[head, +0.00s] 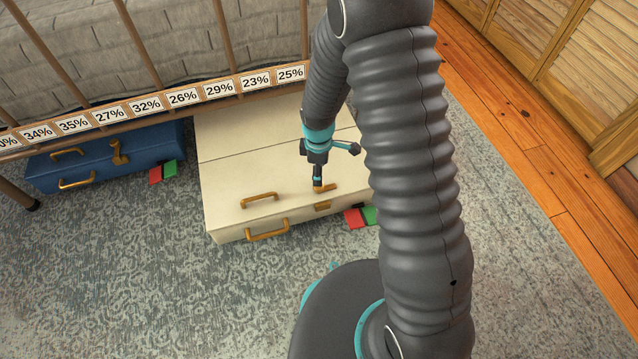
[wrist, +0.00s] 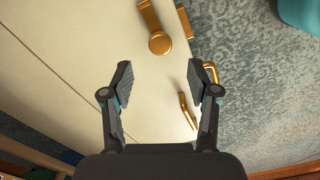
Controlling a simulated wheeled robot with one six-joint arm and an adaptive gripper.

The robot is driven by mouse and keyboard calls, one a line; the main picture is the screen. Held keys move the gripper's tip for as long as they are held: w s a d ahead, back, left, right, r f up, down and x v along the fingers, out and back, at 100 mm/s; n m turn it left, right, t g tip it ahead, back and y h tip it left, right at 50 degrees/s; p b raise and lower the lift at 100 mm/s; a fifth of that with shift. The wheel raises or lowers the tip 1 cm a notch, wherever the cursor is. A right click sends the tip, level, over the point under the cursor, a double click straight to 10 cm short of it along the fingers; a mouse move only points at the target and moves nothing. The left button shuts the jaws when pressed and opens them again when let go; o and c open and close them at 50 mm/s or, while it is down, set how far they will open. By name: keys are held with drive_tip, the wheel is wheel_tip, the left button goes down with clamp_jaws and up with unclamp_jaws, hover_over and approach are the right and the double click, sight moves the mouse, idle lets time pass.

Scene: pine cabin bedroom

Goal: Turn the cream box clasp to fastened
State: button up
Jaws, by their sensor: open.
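The cream box (head: 225,190) lies on the rug, partly under the bed rail. Its brass clasp (head: 328,187) is on the lid near the front edge, and a small brass catch plate (head: 322,207) sits at that edge. In the wrist view the clasp (wrist: 159,43) has a round end, and its arm points up and slightly left, apart from the catch plate (wrist: 183,21). My gripper (head: 318,187) is over the lid at the clasp. In the wrist view my gripper (wrist: 160,72) is open and empty, with the clasp's round end just beyond the fingertips.
Brass handles (head: 259,200) are on the cream box left of the clasp. A red card (head: 354,219) and a green card (head: 371,214) lie by its front. A blue box (head: 100,165) with its own clasp stands left. A rail with percentage labels (head: 183,97) crosses above.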

wheel_tip(320, 180, down, 7)
drive_tip(key=shift+r+b, duration=0.1)
drive_tip(key=shift+b, duration=0.2)
drive_tip(key=shift+c, duration=0.3)
clamp_jaws()
